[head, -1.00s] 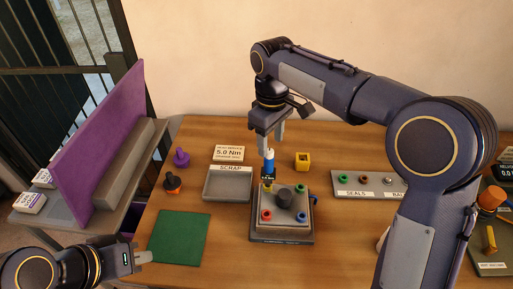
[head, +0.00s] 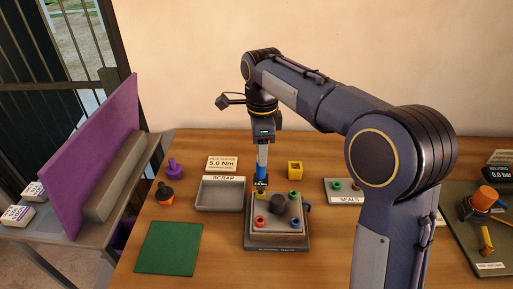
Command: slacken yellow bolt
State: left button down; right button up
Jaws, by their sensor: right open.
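My right gripper (head: 262,155) points straight down at the top of an upright blue-and-black driver tool (head: 261,173). Its jaws are open, with the tool's grey upper end between or just under them; contact cannot be told. The tool stands over the back left corner of a grey block fixture (head: 277,239). The yellow bolt is mostly hidden under the tool's lower end. The other corners carry a red bolt (head: 260,220), a blue bolt (head: 295,223) and a green bolt (head: 293,196), around a dark round knob (head: 278,204). My left gripper is not in view.
A grey scrap tray (head: 220,207) and a 5.0 Nm sign (head: 221,163) lie left of the fixture. A yellow block (head: 295,169) stands behind it, a seals tray (head: 346,198) right. A green mat (head: 169,248) is empty. My right arm hides part of the table.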

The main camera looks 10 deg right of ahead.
aim_at(261, 168)
notch_tip(261, 168, down, 7)
jog(key=shift+f, duration=0.15)
dwell(0.4)
grip_shut()
